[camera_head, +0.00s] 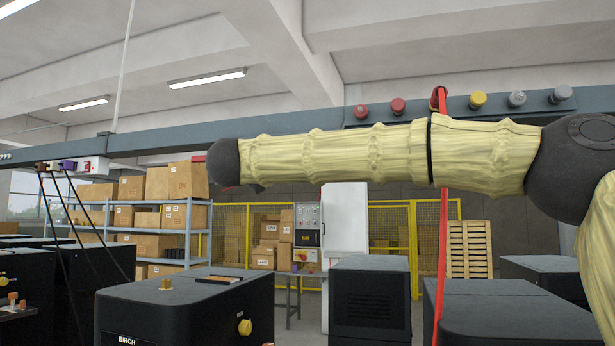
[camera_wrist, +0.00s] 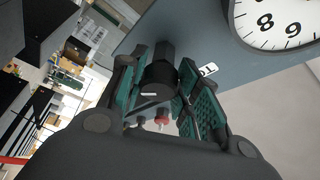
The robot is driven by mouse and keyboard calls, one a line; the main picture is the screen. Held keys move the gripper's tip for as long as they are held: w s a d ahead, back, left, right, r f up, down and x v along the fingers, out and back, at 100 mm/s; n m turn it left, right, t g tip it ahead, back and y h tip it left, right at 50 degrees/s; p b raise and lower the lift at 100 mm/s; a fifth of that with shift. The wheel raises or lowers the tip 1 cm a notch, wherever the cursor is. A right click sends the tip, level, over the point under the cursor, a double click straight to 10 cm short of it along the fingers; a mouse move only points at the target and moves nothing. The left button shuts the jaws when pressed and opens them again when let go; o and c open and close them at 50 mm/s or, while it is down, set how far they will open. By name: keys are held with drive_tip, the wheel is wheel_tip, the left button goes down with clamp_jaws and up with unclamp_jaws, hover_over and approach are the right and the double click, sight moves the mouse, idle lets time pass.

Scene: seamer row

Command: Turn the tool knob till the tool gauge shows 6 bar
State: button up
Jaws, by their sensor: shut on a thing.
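In the wrist view my gripper (camera_wrist: 165,75) has its teal-padded fingers on either side of a black knob (camera_wrist: 157,92). It is shut on the knob, which has a short white mark on its face. A small white label (camera_wrist: 208,70) beside it reads "TO", with the rest hidden by a finger. A white dial gauge (camera_wrist: 277,24) is cut off at the upper right; the numerals 8 and 9 show, and I see no needle in the visible part. In the head view my covered arm hides the gripper, knob and gauge.
A grey overhead beam (camera_head: 180,137) crosses the head view, with red, yellow and grey fittings (camera_head: 478,99) at its right. A red hose (camera_head: 442,240) hangs down behind my arm. Black machines (camera_head: 190,310) stand below. Shelves with cartons (camera_head: 160,217) and yellow fencing (camera_head: 389,228) are behind.

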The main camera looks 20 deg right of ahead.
drive_tip(key=m+g+b, duration=0.1)
drive_tip(key=m+b, duration=0.1)
drive_tip(key=m+g+y+b, duration=0.1)
drive_tip(key=m+b, duration=0.1)
drive_tip(key=m, duration=0.1)
drive_tip(key=shift+f+m, duration=0.2)
drive_tip(key=shift+m, duration=0.1)
drive_tip(key=shift+r+m+g+y+b, duration=0.15)
drive_tip(key=shift+m+g+y+b, duration=0.15)
drive_tip(key=shift+m+y+b, duration=1.05)
drive_tip(key=shift+m+h, duration=0.35)
drive_tip(key=shift+m, duration=0.4)
drive_tip(key=o, duration=1)
drive_tip(key=shift+r, duration=0.1)
drive_tip(key=v, duration=1.2)
drive_tip(key=shift+d, duration=0.1)
